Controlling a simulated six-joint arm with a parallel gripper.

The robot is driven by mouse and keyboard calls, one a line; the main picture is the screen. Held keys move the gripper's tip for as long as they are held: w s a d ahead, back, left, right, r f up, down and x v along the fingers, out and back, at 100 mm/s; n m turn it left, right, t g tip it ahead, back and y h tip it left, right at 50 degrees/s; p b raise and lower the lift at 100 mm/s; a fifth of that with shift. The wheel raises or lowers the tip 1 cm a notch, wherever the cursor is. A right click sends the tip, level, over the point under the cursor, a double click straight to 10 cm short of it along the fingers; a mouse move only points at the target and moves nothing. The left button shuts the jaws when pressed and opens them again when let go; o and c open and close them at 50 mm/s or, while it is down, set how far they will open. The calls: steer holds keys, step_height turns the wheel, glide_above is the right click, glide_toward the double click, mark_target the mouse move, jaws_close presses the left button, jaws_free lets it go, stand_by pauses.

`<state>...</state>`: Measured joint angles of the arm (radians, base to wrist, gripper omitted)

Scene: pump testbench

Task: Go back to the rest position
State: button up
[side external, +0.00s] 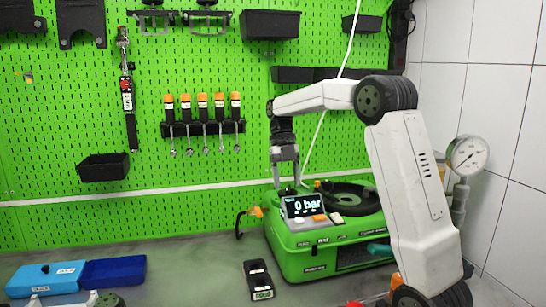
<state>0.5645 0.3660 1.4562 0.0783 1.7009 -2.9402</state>
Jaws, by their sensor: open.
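My gripper (287,180) points down above the left rear part of the green pump testbench (300,258). Its fingers are close above or at the top of the bench, behind the display (303,206), which reads 0 bar. I cannot tell whether the fingertips touch anything there. The jaws are open and no held object shows between them. My arm reaches over the bench from the right. Orange and pale buttons (320,218) sit beside the display, and a dark round part (350,198) lies on top of the bench.
A black device (259,281) lies on the grey table in front of the bench. A blue case (48,278) lies at the left. A pressure gauge (467,155) stands at the right by the tiled wall. Screwdrivers (203,110) hang on the green pegboard (60,130). The table's middle left is clear.

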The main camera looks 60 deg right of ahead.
steer(key=shift+s, duration=0.15)
steer(key=shift+a, duration=0.1)
steer(key=s+a+f+m+t+h, duration=0.1)
steer(key=s+a+f+m+t, duration=0.2)
steer(key=a+f+m, duration=0.6)
steer(key=s+a+f+m+t+h, duration=0.2)
steer(key=s+a+f+m, duration=0.2)
steer(key=a+f+m, duration=0.6)
steer(key=shift+a+m+t, duration=0.4)
steer(key=shift+a+m, duration=0.5)
steer(key=shift+m, duration=3.2)
steer(key=shift+s, duration=0.1)
